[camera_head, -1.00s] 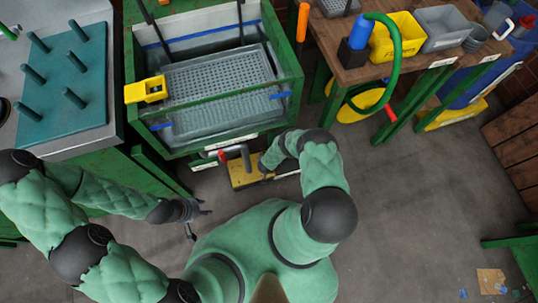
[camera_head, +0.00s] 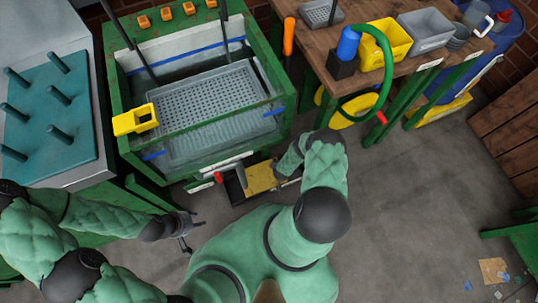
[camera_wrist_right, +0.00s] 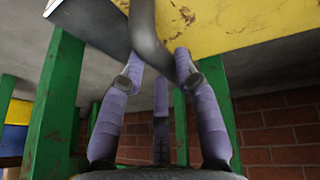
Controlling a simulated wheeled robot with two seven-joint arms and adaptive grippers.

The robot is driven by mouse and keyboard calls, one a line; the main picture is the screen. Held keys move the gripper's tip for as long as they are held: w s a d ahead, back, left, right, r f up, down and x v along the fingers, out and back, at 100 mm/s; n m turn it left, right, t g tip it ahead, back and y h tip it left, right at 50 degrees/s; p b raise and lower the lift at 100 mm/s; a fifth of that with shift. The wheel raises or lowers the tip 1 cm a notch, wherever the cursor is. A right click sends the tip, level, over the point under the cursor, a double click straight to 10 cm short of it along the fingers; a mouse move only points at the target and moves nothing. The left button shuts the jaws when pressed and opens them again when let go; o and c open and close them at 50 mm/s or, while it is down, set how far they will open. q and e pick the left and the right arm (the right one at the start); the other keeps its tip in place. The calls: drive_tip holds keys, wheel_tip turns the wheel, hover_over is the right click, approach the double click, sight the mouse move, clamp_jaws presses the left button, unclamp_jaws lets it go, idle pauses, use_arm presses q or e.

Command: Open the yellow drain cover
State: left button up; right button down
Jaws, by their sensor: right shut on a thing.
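The yellow drain cover (camera_head: 262,178) lies low at the foot of the green-framed basin, with a dark opening (camera_head: 234,189) showing along its left side. In the right wrist view the cover (camera_wrist_right: 235,22) fills the upper part, scuffed yellow with a bent grey handle (camera_wrist_right: 143,28). My right gripper (camera_wrist_right: 158,68) is shut on this handle, its purple-grey fingers on either side. In the head view my right forearm largely hides that gripper. My left gripper (camera_head: 190,232) is empty and open, apart from the cover, with its fingers spread over the floor.
A red-ended handle (camera_head: 218,178) stands beside the opening. The green-framed basin (camera_head: 195,150) rises behind the cover. A wooden workbench (camera_head: 385,80) with bins stands at the back right.

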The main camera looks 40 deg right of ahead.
drive_tip(key=d, duration=0.2)
drive_tip(key=s+d, duration=0.1)
drive_tip(key=d, duration=0.4)
drive_tip(key=shift+s+d, duration=0.35)
drive_tip(key=shift+s, duration=0.05)
drive_tip(key=c, duration=0.9)
unclamp_jaws()
drive_tip(key=v, duration=1.2)
